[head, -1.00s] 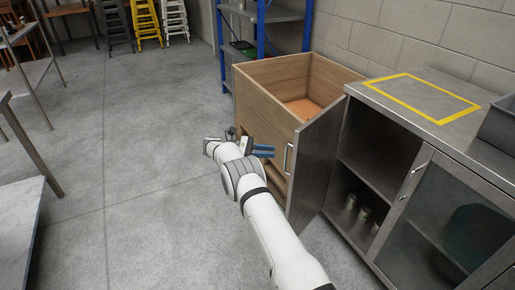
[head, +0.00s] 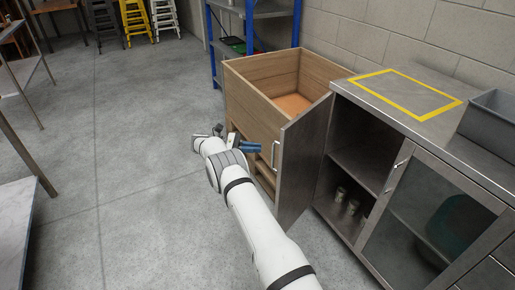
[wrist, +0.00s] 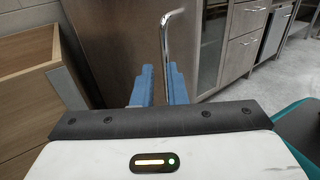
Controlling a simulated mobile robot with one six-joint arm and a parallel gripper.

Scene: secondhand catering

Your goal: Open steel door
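The steel door (head: 306,160) stands swung out from the left front of the steel cabinet, and the bay behind it is exposed. Its upright bar handle (head: 274,155) is on the outer face near the free edge. My gripper (head: 252,146) is just left of the handle in the head view. In the wrist view my two blue fingers (wrist: 159,88) stand apart with a gap between them.
A wooden crate (head: 251,104) stands close behind the door and gripper. The cabinet top (head: 408,131) bears a yellow taped rectangle and a grey bin (head: 493,118). Small cans (head: 340,195) stand inside the bay. A blue-framed rack (head: 249,32) is behind. The floor (head: 130,150) at left is clear.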

